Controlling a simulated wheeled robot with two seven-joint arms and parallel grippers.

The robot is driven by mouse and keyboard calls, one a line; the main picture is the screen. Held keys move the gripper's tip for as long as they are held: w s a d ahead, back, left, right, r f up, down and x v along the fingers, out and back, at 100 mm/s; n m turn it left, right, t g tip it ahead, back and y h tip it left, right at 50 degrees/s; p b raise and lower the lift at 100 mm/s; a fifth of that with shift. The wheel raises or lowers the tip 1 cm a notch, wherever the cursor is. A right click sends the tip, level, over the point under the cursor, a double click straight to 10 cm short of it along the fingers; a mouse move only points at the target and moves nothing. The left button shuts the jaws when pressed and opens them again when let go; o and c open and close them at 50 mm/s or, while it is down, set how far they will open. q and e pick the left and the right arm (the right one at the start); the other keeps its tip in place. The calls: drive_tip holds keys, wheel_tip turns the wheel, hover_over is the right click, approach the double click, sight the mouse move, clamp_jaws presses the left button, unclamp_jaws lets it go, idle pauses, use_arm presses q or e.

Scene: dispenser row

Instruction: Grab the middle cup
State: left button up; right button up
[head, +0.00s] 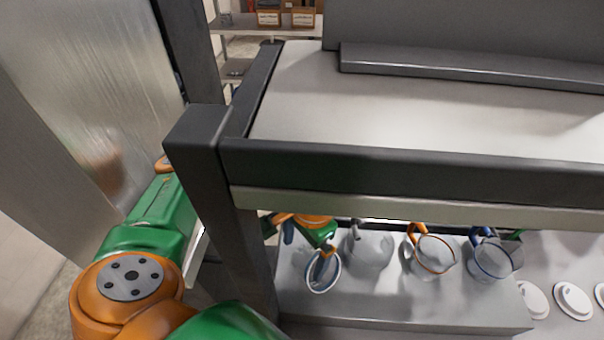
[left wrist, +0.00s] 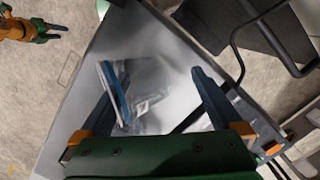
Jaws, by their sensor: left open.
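A row of clear cups stands on the lower shelf in the head view. From left to right they are a pale blue-rimmed cup (head: 322,287), a grey-handled clear cup (head: 371,252), an orange-rimmed cup (head: 432,256) and a dark blue-rimmed cup (head: 493,262). My left gripper (head: 305,252) is open under the upper shelf at the left end, close to the leftmost cup. In the left wrist view, a clear cup with a blue strip (left wrist: 128,92) shows beside the left finger of the left gripper (left wrist: 152,84). My right gripper (left wrist: 50,32) is small at top left there.
A dark-edged upper shelf (head: 420,172) overhangs the cups, with a thick post (head: 222,215) at its left. White lids (head: 573,300) lie to the right of the cups. A dark bar frame (left wrist: 240,50) shows in the left wrist view.

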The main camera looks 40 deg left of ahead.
use_arm(q)
drive_tip(key=shift+s+f, duration=0.2)
drive_tip(key=shift+f, duration=0.2)
drive_tip(key=c, duration=0.3)
drive_tip(key=shift+d+r, duration=0.1)
drive_tip(key=shift+d, duration=0.3)
drive_tip(key=c, duration=1.1)
drive_tip(key=shift+s+a, duration=0.1)
use_arm(e)
drive_tip(key=shift+d+f, duration=0.25)
drive_tip(key=shift+f, duration=0.05)
